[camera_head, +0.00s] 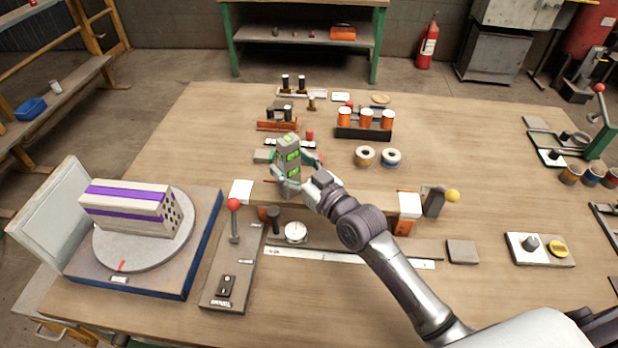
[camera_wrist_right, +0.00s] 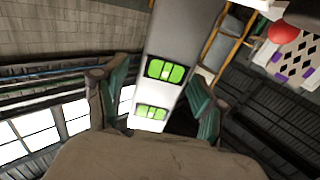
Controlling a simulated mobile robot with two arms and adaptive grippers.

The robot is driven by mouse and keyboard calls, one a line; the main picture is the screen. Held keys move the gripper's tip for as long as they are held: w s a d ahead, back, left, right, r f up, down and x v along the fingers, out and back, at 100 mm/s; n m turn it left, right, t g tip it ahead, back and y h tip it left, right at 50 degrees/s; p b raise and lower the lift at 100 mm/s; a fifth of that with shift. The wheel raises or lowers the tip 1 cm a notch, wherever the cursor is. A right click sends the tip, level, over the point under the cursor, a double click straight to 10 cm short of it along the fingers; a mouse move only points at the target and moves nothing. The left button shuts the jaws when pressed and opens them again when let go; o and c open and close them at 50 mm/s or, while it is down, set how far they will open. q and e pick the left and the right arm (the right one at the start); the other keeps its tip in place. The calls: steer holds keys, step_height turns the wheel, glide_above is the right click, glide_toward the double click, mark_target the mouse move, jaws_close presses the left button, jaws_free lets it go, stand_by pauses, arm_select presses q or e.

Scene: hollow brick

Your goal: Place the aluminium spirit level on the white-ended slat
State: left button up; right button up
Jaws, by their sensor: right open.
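The aluminium spirit level (camera_head: 290,172) is a grey bar with green vials, appearing nearly upright over the left part of the white-ended slat. The slat (camera_head: 372,201) runs left to right across the table, with a white block at each end. My right gripper (camera_head: 298,160) is open, with its fingers on either side of the level. In the right wrist view the level (camera_wrist_right: 165,90) passes between the teal-padded fingers of this gripper (camera_wrist_right: 160,98), with a gap at the left one. Whether the level's lower end touches the slat is unclear. My left gripper is out of view.
A turntable (camera_head: 185,250) with a purple-striped hollow brick (camera_head: 130,207) stands at left. A red-knobbed lever plate (camera_head: 232,270), a dial gauge (camera_head: 296,232) and a ruler (camera_head: 330,256) lie in front.

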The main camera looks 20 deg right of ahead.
steer(key=b+v, duration=0.1)
steer(key=v, duration=1)
